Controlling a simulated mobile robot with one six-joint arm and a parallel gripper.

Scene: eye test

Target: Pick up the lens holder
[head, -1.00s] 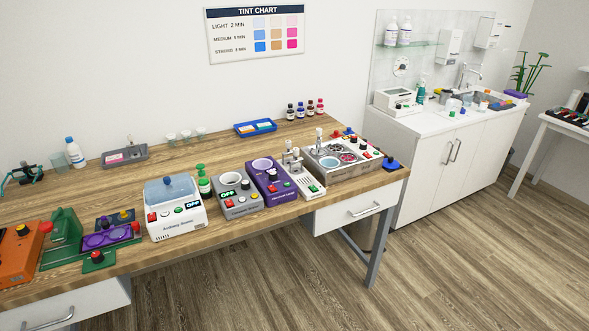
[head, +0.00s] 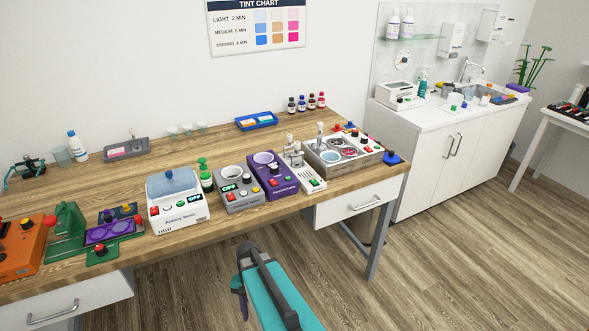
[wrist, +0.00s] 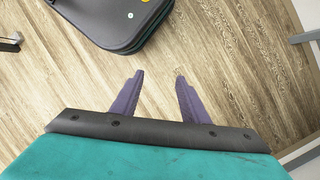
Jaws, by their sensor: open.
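I cannot tell for certain which item is the lens holder. A purple plate with two round lens shapes (head: 109,232) lies on a green base at the left of the wooden bench. A small dark and teal stand (head: 27,170) is at the bench's far left back. My gripper (wrist: 159,75) shows in the wrist view as two purple fingers, spread apart with nothing between them, above the floor. In the head view my teal arm rises at the bottom, in front of the bench and apart from it; its fingers are mostly hidden.
On the wooden bench (head: 225,232) stand a white machine with a blue lid (head: 178,203), a grey unit (head: 240,190), a purple unit (head: 274,175) and a blue tray (head: 256,121). A white sink cabinet (head: 440,165) is at right. Floor in front is clear.

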